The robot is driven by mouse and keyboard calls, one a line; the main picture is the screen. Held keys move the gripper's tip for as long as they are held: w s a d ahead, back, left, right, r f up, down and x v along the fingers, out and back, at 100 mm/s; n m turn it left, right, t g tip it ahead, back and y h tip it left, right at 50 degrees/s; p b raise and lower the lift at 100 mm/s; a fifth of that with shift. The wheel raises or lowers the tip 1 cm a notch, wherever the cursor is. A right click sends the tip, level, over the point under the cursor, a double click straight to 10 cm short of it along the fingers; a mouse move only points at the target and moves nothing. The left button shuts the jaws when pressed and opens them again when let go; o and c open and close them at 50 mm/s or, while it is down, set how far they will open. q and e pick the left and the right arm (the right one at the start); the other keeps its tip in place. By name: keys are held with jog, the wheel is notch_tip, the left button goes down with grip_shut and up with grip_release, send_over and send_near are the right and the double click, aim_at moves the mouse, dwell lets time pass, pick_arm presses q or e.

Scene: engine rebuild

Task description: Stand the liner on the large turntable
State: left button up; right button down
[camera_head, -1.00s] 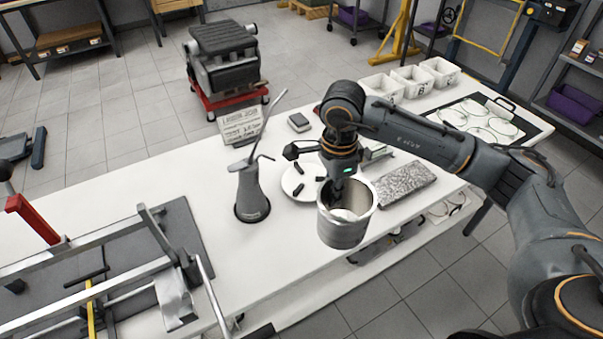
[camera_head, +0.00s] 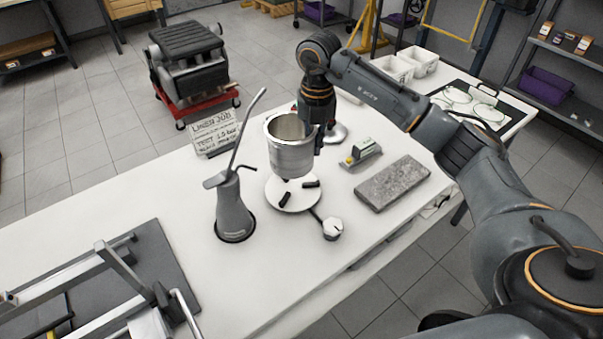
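The liner (camera_head: 290,157), a silvery open-topped cylinder, hangs upright in my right gripper (camera_head: 318,140). The gripper points down and is shut on the liner's right wall; its fingertips are partly hidden by the liner. Below it is a round white turntable (camera_head: 302,202) with black jaws and a rod out to a white knob. The liner's lower end is over the turntable's far part and hides some of it. It looks raised above the disc, but the exact gap is hard to tell. My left gripper is out of view.
A grey oil can (camera_head: 234,208) with a long tilted spout stands close left of the turntable. A handwritten sign (camera_head: 214,132) is behind.

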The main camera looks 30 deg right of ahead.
aim_at(315, 129)
notch_tip(315, 129, down, 4)
jog(key=shift+r, duration=0.2)
notch_tip(315, 129, down, 4)
jog(key=shift+r+p, duration=0.2)
jog(key=shift+p, duration=0.35)
jog(key=shift+f, duration=0.15)
jog(key=shift+f, duration=0.1)
jog(key=c, duration=1.5)
grip_release()
notch_tip(315, 129, up, 12)
jog(key=shift+s+r+b, duration=0.1)
jog(key=shift+b, duration=0.95)
